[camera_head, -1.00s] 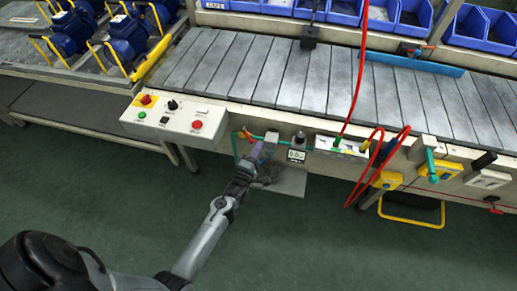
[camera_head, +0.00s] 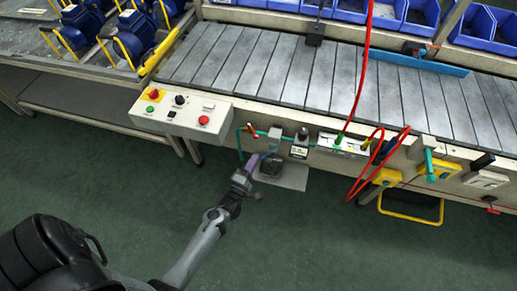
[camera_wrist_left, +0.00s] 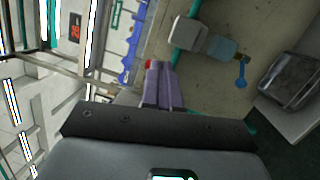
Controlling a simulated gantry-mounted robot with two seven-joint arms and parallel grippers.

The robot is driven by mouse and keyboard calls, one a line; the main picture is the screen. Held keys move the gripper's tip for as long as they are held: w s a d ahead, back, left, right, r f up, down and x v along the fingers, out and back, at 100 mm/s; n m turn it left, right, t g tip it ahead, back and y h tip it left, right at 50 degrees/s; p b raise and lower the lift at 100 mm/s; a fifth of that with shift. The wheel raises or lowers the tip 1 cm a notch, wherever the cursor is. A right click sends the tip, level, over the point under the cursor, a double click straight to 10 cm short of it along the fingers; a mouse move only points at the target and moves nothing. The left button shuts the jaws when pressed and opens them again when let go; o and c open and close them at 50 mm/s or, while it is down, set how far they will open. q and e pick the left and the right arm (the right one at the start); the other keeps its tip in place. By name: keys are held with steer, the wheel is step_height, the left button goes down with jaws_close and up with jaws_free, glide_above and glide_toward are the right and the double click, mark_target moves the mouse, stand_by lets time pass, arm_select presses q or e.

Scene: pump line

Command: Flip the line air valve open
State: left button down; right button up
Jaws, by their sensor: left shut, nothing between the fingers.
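A teal air pipe (camera_head: 239,143) runs along the front of the conveyor frame, with a grey block (camera_head: 275,134) on it. The block also shows in the wrist view (camera_wrist_left: 187,32), beside a light blue fitting (camera_wrist_left: 220,48). A small red part (camera_wrist_left: 149,64) shows at the fingertips in the wrist view; I cannot tell whether it is the valve's lever, nor the valve's position. My left gripper (camera_head: 254,159), with purple fingers (camera_wrist_left: 161,84), is shut and empty, just in front of and below the pipe. My right gripper is out of view.
A control box (camera_head: 180,113) with buttons sits left of the pipe. A gauge unit (camera_head: 300,146) and a looped red hose (camera_head: 356,187) are to the right. The green floor in front is clear.

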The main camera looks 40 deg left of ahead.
arm_select(q)
steer(key=v, duration=0.3)
steer(key=shift+p, duration=0.3)
steer(key=shift+m, duration=0.3)
